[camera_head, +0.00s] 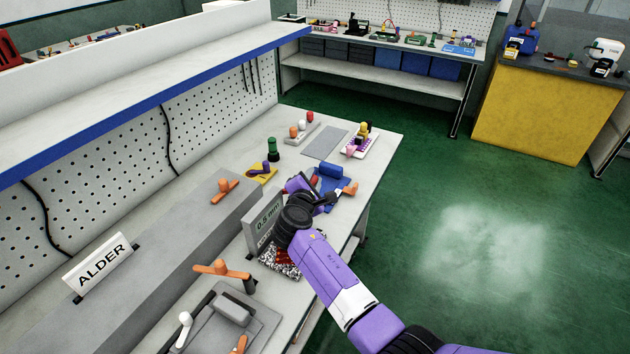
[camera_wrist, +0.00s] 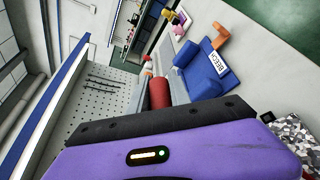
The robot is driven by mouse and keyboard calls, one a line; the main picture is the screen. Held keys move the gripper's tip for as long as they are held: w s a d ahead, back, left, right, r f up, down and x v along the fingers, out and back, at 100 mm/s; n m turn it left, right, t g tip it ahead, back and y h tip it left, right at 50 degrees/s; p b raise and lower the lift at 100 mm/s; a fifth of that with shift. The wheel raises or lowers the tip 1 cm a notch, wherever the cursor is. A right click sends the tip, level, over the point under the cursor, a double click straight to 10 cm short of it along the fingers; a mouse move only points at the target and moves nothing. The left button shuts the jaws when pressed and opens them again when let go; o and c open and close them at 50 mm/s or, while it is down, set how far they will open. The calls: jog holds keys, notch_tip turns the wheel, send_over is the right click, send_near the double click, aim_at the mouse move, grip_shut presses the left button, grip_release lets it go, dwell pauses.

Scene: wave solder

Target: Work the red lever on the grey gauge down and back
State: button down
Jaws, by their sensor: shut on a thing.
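The grey gauge (camera_head: 262,228) stands upright on the bench and carries a lettered label on its face, partly covered by my arm. My gripper (camera_head: 311,190) is beside it, on its far right side, and is shut on the red lever. The lever's red grip (camera_wrist: 159,94) shows as a cylinder just past the dark edge of my gripper in the wrist view. A bit of red (camera_head: 314,181) also shows at my gripper in the head view. The lever's lower part and pivot are hidden by my gripper and arm.
A blue fixture (camera_head: 330,182) with an orange handle stands close beyond my gripper; its tag reads BEECH in the wrist view (camera_wrist: 218,63). A speckled bag (camera_head: 280,264) lies near the gauge. An orange-handled grey device (camera_head: 226,310) is nearer. The green floor at right is clear.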

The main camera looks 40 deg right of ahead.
jog(key=shift+w+a+r, duration=0.1)
jog(key=shift+w+r, duration=0.1)
jog(key=shift+r, duration=0.05)
jog(key=c, duration=1.2)
grip_release()
jog(key=shift+f, duration=0.1)
jog(key=shift+s, duration=0.1)
jog(key=v, duration=0.7)
jog(key=shift+s+a, duration=0.2)
jog(key=shift+a, duration=0.1)
